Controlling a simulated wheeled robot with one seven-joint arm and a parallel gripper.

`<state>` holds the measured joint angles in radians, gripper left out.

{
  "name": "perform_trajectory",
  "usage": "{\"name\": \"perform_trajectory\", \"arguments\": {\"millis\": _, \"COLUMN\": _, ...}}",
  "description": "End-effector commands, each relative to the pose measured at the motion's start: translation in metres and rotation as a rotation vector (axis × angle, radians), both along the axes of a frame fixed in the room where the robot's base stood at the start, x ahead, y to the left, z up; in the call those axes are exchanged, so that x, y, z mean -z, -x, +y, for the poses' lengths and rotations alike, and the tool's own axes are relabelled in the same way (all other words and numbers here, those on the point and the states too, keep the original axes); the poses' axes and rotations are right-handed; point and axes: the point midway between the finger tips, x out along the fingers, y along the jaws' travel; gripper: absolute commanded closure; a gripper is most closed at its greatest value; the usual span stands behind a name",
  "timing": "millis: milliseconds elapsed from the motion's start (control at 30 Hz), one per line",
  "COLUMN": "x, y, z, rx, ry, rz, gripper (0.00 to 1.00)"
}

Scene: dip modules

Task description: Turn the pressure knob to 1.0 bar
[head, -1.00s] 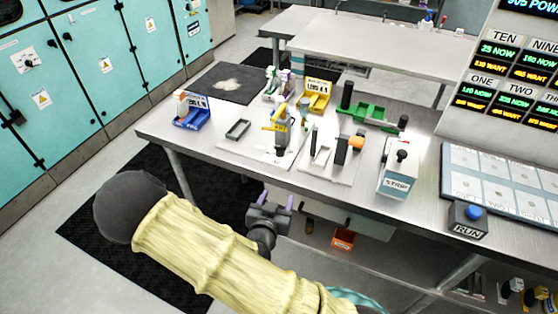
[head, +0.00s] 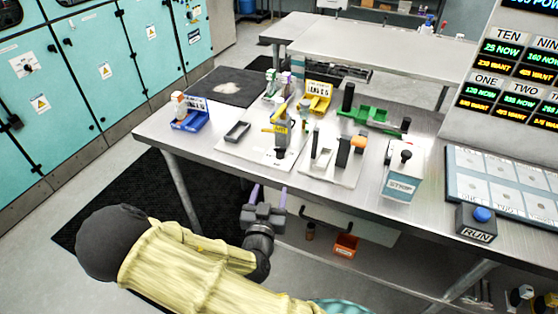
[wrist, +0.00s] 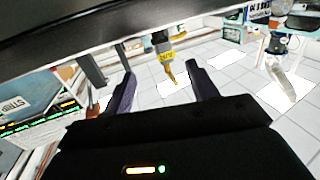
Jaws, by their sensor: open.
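My gripper (head: 268,194) is open and empty, just in front of the bench's near edge, below the tools on top. In the wrist view its two purple fingers (wrist: 158,72) stand apart with nothing between them. A yellow tool (head: 280,122) stands upright on a white base plate on the bench; a yellow tool with a pointed tip (wrist: 166,58) shows beyond the fingers in the wrist view. I cannot make out a pressure knob or a bar scale in either view.
The metal bench (head: 190,142) holds a blue bin (head: 191,117), a yellow bin (head: 319,98), a green fixture (head: 372,115) and a small dark tray (head: 237,131). A blue RUN button (head: 481,215) and a display panel are at right. An orange bin (head: 345,246) sits below the bench.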

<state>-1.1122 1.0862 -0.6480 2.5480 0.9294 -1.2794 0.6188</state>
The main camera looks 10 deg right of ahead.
Motion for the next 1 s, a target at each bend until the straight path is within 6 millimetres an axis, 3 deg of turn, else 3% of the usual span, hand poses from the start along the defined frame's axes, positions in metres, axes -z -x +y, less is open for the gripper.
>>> {"name": "perform_trajectory", "arguments": {"millis": 667, "x": 0.004, "y": -0.037, "z": -0.016, "rx": 0.002, "ry": -0.002, "rz": -0.003, "gripper": 0.42}}
{"name": "perform_trajectory", "arguments": {"millis": 1000, "x": -0.002, "y": -0.094, "z": -0.039, "rx": 0.003, "ry": 0.003, "rz": -0.002, "gripper": 0.42}}
